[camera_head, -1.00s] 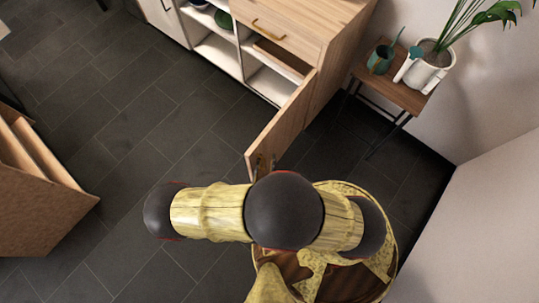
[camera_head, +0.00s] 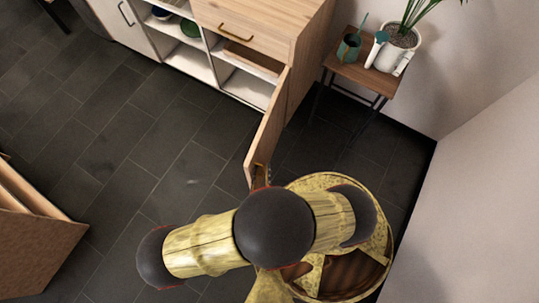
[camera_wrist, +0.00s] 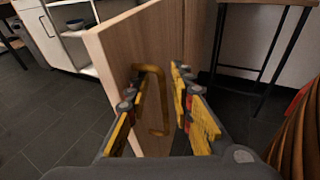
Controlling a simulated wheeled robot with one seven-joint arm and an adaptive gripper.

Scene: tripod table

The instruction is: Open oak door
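The oak door (camera_head: 268,128) stands swung out from the right end of the cabinet, well open in the head view. In the wrist view the door (camera_wrist: 112,48) fills the middle, with its brass bar handle (camera_wrist: 152,70) upright on the face. My gripper (camera_wrist: 157,90) has its yellow fingers spread apart, one on each side of the handle. I cannot tell whether either finger touches it. In the head view the handle (camera_head: 260,172) shows only in part near the door's free edge, and my arm hides the gripper.
The cabinet (camera_head: 245,28) has a drawer and open shelves with bowls. A small side table (camera_head: 368,76) with a plant pot and watering can stands right of it. A wooden box-like piece (camera_head: 35,235) is at lower left. Dark tiled floor (camera_head: 150,150) is clear left of the door.

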